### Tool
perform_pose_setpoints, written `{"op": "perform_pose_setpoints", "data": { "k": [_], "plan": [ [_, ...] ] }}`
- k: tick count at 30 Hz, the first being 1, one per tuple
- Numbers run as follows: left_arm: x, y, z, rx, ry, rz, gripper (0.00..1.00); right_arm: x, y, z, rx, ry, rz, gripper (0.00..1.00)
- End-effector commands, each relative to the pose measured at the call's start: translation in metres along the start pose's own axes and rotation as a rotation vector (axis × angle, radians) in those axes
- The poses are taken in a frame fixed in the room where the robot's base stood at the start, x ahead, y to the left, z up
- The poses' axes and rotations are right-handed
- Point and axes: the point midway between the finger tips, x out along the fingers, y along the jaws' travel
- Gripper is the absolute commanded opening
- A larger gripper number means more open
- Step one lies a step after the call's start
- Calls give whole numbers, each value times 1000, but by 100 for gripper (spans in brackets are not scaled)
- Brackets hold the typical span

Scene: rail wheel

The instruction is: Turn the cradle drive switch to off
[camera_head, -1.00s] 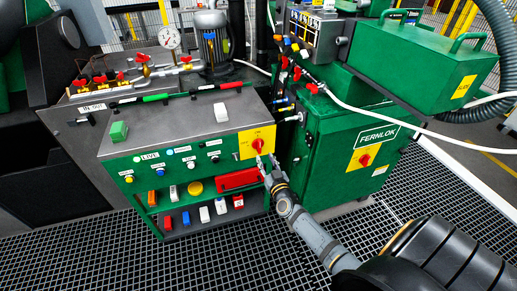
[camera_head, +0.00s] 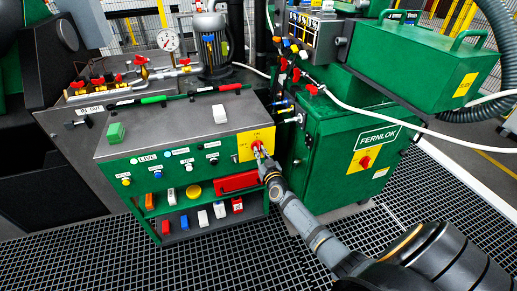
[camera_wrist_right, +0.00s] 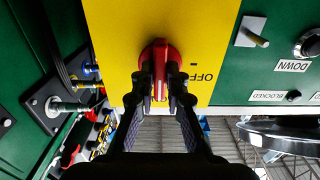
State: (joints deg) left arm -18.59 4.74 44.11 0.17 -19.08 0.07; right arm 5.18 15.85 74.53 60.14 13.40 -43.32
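A red rotary switch (camera_head: 256,146) sits on a yellow plate (camera_head: 243,154) at the right end of the green control panel. In the wrist view the switch (camera_wrist_right: 160,62) has its bar upright in the picture, with the word OFF (camera_wrist_right: 201,77) to its right on the plate. My right gripper (camera_head: 259,153) is at this switch. In the wrist view its two fingertips (camera_wrist_right: 162,98) lie close on either side of the bar; whether they press on it is unclear. My left gripper is not in view.
A second red switch on a yellow plate (camera_head: 364,161) is on the FERNLOK cabinet to the right. A white hose (camera_head: 375,112) crosses above the cabinet. Grating covers the floor.

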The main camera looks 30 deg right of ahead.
Motion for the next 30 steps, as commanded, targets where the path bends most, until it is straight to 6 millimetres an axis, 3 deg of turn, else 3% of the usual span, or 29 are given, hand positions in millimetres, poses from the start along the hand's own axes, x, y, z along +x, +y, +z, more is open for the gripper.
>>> {"op": "perform_pose_setpoints", "data": {
  "k": [10, 21, 30],
  "plan": [
    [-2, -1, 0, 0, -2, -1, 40, 0, 0, -1, -17, -1, 0, 0],
    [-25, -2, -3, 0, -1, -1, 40, 0, 0, -2, -320, -3, -1, 0],
    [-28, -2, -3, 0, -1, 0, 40, 0, 0, 0, -403, 0, 0, 0]
  ]
}}
